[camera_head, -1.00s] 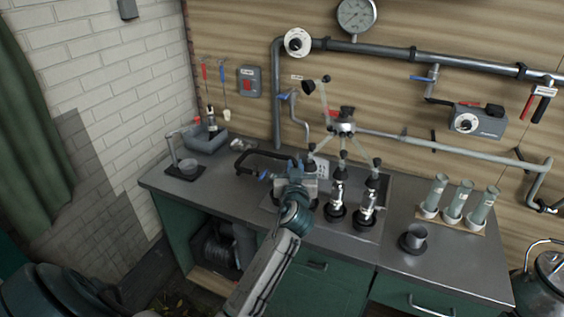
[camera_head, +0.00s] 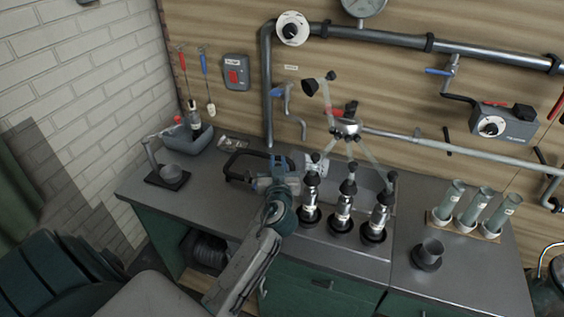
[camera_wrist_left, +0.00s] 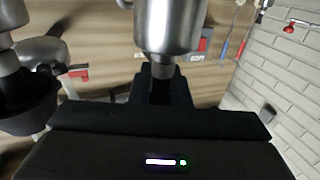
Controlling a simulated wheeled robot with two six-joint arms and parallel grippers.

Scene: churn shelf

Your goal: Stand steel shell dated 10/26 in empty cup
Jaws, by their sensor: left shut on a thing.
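My left gripper (camera_head: 279,172) is over the counter, left of the standing shells. In the left wrist view it is shut on the narrow neck of a steel shell (camera_wrist_left: 170,28). In the head view my gripper and arm hide this shell, and no date on it can be read. Three steel shells with black tops stand upright in dark cups: left (camera_head: 311,194), middle (camera_head: 343,208) and right (camera_head: 379,217). Their labels are too small to read. I cannot make out an empty dark cup beside them. My right gripper is not in view.
A claw with hoses (camera_head: 347,128) stands above the shells.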

